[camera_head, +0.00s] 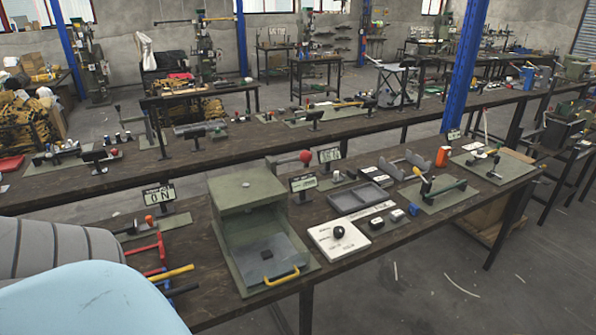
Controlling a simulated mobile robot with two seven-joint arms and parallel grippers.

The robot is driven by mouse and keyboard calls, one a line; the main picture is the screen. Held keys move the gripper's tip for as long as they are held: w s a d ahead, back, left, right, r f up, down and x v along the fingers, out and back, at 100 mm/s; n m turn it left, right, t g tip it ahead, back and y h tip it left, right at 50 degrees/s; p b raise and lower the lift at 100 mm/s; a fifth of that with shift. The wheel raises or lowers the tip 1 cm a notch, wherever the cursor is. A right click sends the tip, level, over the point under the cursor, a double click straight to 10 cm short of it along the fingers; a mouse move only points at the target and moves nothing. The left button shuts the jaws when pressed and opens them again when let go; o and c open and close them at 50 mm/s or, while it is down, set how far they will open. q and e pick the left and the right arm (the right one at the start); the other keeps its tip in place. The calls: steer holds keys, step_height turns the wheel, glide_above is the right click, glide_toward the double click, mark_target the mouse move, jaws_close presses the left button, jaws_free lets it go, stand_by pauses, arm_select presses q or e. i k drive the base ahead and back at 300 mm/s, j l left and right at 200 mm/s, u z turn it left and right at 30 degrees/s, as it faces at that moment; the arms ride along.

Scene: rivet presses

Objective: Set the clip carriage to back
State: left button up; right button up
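No part is clearly marked as the clip carriage, and I cannot tell which one it is. A white plate with a black knob (338,232) lies near the front edge of the workbench (205,257). To its right behind, a grey two-railed fixture (404,166) stands near the far side of the bench. A green base plate (436,194) bears a dark green lever piece with yellow and red parts. Neither of my grippers is in view.
A green box with a yellow-handled front tray (283,275) takes up the bench's middle. Red and yellow-handled tools (172,272) lie left of it. A grey compartment tray (361,200) is behind the white plate. A pale blue curved surface (90,303) hides the bottom left corner.

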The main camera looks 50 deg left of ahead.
mark_target(336, 180)
steer(key=u, duration=1.35)
steer(key=i+l+u, duration=0.1)
steer(key=i+l, duration=0.15)
steer(key=l, duration=0.15)
steer(key=i+l, duration=0.3)
steer(key=l, duration=0.15)
steer(key=i+l+u, duration=0.15)
steer(key=l, duration=0.3)
steer(key=i+l+u, duration=0.1)
steer(key=i+l, duration=0.2)
steer(key=l, duration=0.15)
steer(key=i+l, duration=0.25)
steer(key=l, duration=0.25)
steer(key=i+l+u, duration=0.15)
steer(key=l, duration=0.3)
steer(key=i+l+u, duration=0.1)
steer(key=i+l, duration=0.15)
steer(key=l, duration=0.3)
steer(key=i+l+u, duration=0.1)
steer(key=l, duration=0.4)
steer(key=i, duration=0.05)
